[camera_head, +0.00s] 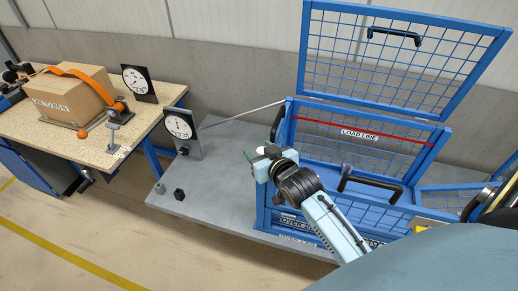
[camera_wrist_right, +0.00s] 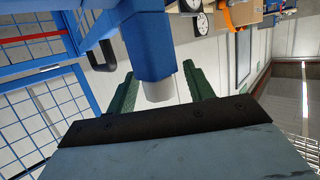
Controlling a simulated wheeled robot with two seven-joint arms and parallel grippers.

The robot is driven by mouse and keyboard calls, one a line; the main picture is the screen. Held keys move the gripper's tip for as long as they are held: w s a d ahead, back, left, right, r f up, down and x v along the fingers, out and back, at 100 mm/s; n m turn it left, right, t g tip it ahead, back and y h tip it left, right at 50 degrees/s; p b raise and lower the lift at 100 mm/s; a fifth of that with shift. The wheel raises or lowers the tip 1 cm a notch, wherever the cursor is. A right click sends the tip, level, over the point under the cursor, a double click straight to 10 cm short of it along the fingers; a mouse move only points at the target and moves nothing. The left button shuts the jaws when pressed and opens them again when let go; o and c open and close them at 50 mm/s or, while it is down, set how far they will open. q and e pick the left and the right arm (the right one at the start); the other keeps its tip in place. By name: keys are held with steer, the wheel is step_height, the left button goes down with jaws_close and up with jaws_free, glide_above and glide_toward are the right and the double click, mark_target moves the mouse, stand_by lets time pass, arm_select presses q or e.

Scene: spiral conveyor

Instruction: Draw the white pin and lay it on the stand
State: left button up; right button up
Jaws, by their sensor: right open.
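The white pin (camera_wrist_right: 158,91) appears in the right wrist view as a short pale cylinder sticking out of the end of a blue post (camera_wrist_right: 150,45). My right gripper (camera_wrist_right: 162,88) is open, with one green finger on each side of the pin; I see gaps between the fingers and the pin. In the head view my right gripper (camera_head: 256,160) is at the left front corner of the blue cage, with a small white spot beside its green finger. I cannot make out for certain which thing is the stand. My left gripper is not in view.
The blue mesh cage (camera_head: 370,147) has its lid (camera_head: 400,55) raised. A dial gauge (camera_head: 180,128) and a small black block (camera_head: 179,194) are on the grey platform (camera_head: 222,190). A workbench (camera_head: 60,145) at left carries a strapped carton (camera_head: 75,95) and a second dial (camera_head: 135,80).

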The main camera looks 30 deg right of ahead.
steer(key=shift+w+f, duration=0.15)
steer(key=shift+w, duration=0.3)
jaws_close()
stand_by(0.3)
